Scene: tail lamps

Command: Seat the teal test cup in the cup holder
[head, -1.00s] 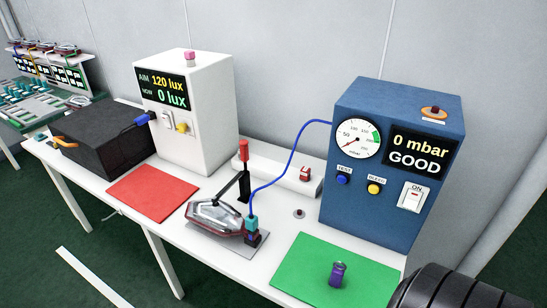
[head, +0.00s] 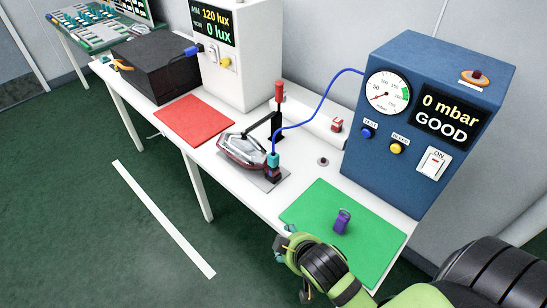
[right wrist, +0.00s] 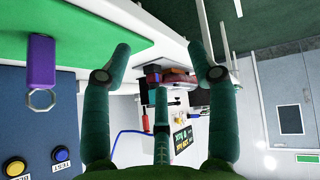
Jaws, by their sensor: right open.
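The teal test cup (head: 273,160), with a blue hose running from its top, stands upright at the right end of the tail lamp (head: 243,150), above a dark blue and red part (head: 272,173). I cannot tell whether it touches the lamp. No part is clearly the cup holder. My right gripper (head: 286,240) is at the table's front edge, left of the green mat, apart from the cup. In the right wrist view its fingers (right wrist: 162,48) are spread and empty, with the blue and red part (right wrist: 153,76) beyond them. My left gripper is out of view.
A purple piece (head: 342,221) stands on the green mat (head: 305,208). The blue gauge box (head: 375,170) reads 0 mbar GOOD. A black clamp with a red handle (head: 279,92) rises behind the lamp. A red mat (head: 195,120) lies left. A small round part (head: 323,161) lies on the table.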

